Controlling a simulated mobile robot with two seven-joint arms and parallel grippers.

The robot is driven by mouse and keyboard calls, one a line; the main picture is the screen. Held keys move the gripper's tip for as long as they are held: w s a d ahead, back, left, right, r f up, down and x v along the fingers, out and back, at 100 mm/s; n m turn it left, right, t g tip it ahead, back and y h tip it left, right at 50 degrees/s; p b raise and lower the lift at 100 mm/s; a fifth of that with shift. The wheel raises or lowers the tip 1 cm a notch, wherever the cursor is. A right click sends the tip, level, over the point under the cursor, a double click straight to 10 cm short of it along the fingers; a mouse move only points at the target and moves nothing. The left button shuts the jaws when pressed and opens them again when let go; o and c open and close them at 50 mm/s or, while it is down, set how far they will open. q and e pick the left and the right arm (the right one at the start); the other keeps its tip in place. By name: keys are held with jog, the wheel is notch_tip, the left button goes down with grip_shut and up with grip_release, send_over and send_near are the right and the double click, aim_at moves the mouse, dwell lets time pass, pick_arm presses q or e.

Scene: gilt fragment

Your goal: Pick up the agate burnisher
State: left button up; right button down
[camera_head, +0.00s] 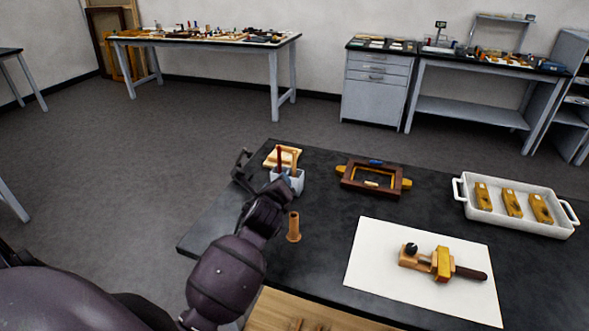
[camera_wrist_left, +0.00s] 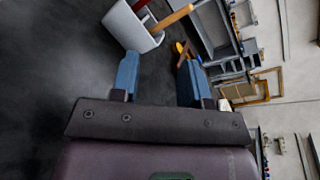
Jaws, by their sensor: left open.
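A light grey cup (camera_head: 297,186) stands near the left edge of the dark table and holds a dark red handle (camera_head: 279,158) and a wooden handle (camera_head: 294,160). One of these may be the agate burnisher, but I cannot tell which; their lower ends are hidden in the cup. My left gripper (camera_head: 264,180) is beside the cup on its left, open and empty. In the left wrist view, the blue fingers of my left gripper (camera_wrist_left: 158,72) are apart, and the cup (camera_wrist_left: 128,25) with both handles lies just beyond them. My right gripper is out of view.
A white tray (camera_head: 515,222) holds three wooden blocks. A yellow-banded wooden tool (camera_head: 441,264) lies on a white sheet (camera_head: 372,270).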

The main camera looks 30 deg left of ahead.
pick_arm(q)
jog(key=w+a+r+m+t+y, duration=0.1)
jog(key=w+r+m+t, duration=0.2)
jog(key=w+r+m, duration=0.45)
jog(key=b, duration=0.1)
send_near(294, 158)
jog(key=x, duration=0.3)
jog(key=shift+w+a+r+m, duration=0.1)
jog(key=shift+w+a+m, duration=0.15)
jog(key=shift+w, duration=0.25)
jog(key=shift+w+a+m, duration=0.1)
jog(key=shift+w+a, duration=0.1)
jog(key=shift+w, duration=0.3)
jog(key=shift+b+x, duration=0.4)
jog(key=shift+x, duration=2.35)
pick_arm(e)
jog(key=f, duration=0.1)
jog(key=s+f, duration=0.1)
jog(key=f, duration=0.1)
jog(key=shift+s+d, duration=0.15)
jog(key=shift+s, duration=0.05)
pick_arm(q)
jog(key=shift+c, duration=0.4)
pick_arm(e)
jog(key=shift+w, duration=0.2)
pick_arm(q)
grip_shut()
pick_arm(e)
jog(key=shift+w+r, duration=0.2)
